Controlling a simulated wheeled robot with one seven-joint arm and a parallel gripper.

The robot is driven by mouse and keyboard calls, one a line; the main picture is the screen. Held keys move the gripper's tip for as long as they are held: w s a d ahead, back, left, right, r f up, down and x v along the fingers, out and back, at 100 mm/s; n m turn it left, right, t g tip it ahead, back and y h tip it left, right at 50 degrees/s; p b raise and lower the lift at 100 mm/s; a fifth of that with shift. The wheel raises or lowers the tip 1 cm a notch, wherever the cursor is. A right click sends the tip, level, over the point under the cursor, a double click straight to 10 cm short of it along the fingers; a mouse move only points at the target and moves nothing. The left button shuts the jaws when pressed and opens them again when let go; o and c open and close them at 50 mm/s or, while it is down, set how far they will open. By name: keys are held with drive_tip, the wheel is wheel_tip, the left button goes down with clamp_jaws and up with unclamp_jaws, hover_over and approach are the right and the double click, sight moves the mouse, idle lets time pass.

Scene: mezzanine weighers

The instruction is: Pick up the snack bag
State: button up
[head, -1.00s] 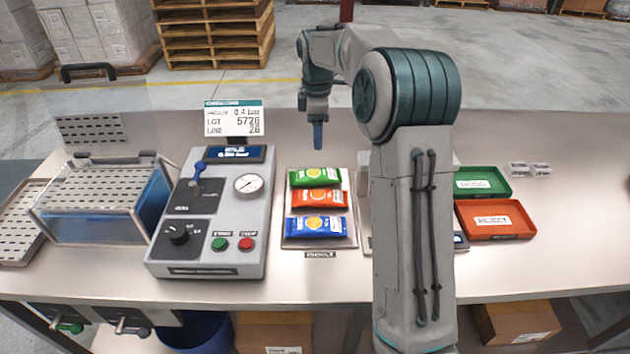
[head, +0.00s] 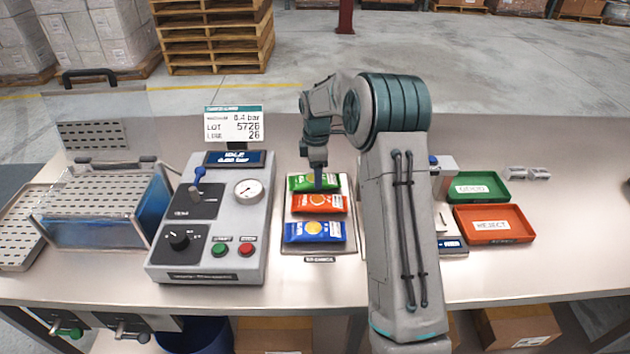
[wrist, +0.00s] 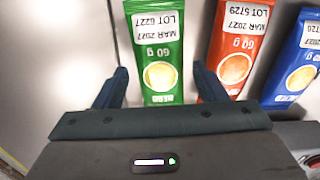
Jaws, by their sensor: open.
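Three snack bags lie in a row on a light tray (head: 351,243): a green bag (head: 299,181) at the back, an orange bag (head: 318,203) in the middle and a blue bag (head: 315,232) at the front. My gripper (head: 318,188) is over the green bag and hides part of it in the head view. In the wrist view my open gripper (wrist: 158,88) has one finger on each side of the green bag (wrist: 157,45). The orange bag (wrist: 236,50) is just right of the right finger, and the blue bag (wrist: 296,60) is farther right. I cannot tell the fingertip height.
A grey control console (head: 213,215) with a gauge stands left of the tray. A clear-lidded water tank (head: 105,205) is farther left. A green tray (head: 478,188) and an orange REJECT tray (head: 494,224) sit at the right. My arm hides part of the bench.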

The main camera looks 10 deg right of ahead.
drive_tip(key=shift+f, duration=1.4)
drive_tip(key=c, duration=0.8)
drive_tip(key=shift+o, duration=0.2)
